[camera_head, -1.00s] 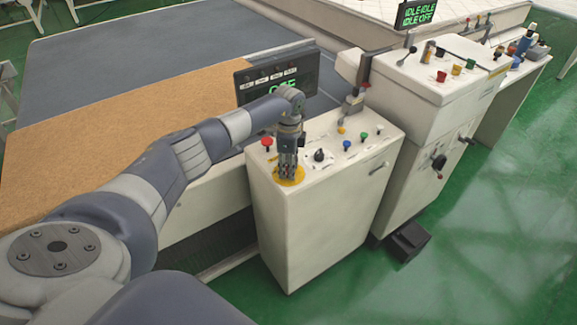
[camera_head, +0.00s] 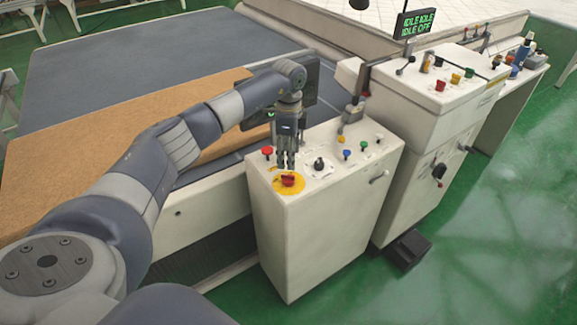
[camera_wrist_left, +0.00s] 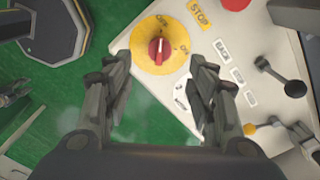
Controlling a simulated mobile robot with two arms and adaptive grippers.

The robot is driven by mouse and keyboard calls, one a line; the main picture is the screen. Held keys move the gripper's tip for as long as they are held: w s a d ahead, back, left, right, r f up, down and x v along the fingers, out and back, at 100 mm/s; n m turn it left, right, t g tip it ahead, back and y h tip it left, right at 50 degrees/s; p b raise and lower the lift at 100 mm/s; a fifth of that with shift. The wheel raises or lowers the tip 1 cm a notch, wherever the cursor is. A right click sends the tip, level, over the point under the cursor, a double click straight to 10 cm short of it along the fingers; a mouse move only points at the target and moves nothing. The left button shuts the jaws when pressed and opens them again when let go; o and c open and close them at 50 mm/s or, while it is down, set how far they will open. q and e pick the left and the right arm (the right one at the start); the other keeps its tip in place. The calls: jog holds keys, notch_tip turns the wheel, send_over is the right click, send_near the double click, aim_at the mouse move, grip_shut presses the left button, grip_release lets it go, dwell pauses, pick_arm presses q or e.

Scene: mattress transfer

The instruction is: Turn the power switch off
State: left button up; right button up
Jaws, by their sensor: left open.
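The power switch is a red rotary knob (camera_head: 287,180) on a round yellow plate on top of the near white control cabinet (camera_head: 315,225). In the left wrist view the knob (camera_wrist_left: 158,49) has a white pointer mark, and ON and OFF labels are printed on the yellow plate (camera_wrist_left: 143,35). My left gripper (camera_head: 286,160) points down just behind and above the knob and touches nothing that I can see. In the left wrist view its two fingers (camera_wrist_left: 163,95) are spread apart with nothing between them. My right gripper is not in view.
A red button (camera_head: 267,152), a black knob (camera_head: 319,163) and several small coloured buttons share the cabinet top. A taller control cabinet (camera_head: 425,105) stands to the right. A brown mattress (camera_head: 85,155) lies on the bed to the left. Green floor (camera_head: 480,235) is open at right.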

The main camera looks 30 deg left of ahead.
pick_arm(q)
jog(key=shift+r, duration=1.4)
